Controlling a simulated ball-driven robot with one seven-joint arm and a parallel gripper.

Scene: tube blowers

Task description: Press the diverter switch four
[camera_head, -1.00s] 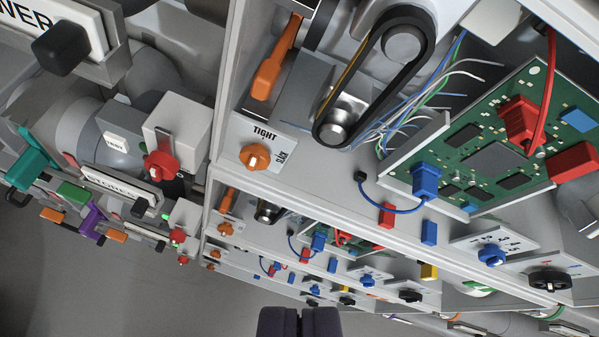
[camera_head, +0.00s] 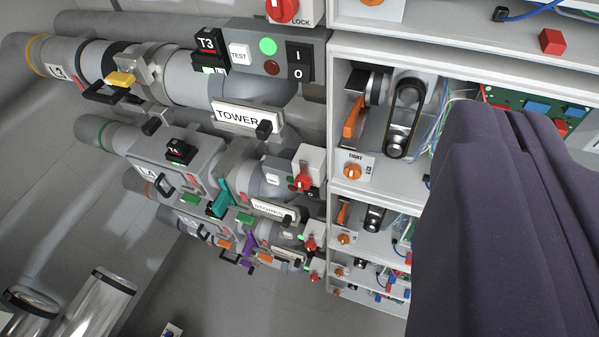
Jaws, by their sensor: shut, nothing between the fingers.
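No switch marked as diverter four can be picked out with certainty. A grey control box (camera_head: 275,52) at the top carries a white TEST button (camera_head: 239,54), a green light (camera_head: 268,46), and a black I/O rocker switch (camera_head: 298,61). A black T3 tag (camera_head: 209,43) stands at its left. A smaller black tag (camera_head: 176,150), its number hard to read, sits on a lower tube unit. My gripper (camera_head: 500,112) is shut and empty. Its dark fingers fill the right of the view, in front of the cabinet shelves, and hide part of them.
Stacked grey tubes with TOWER (camera_head: 236,115) and STORES (camera_head: 270,208) plates run down the left. A shelved cabinet (camera_head: 345,190) with belts, circuit boards and orange knobs (camera_head: 353,171) stands at centre right. Grey floor (camera_head: 70,190) shows at lower left.

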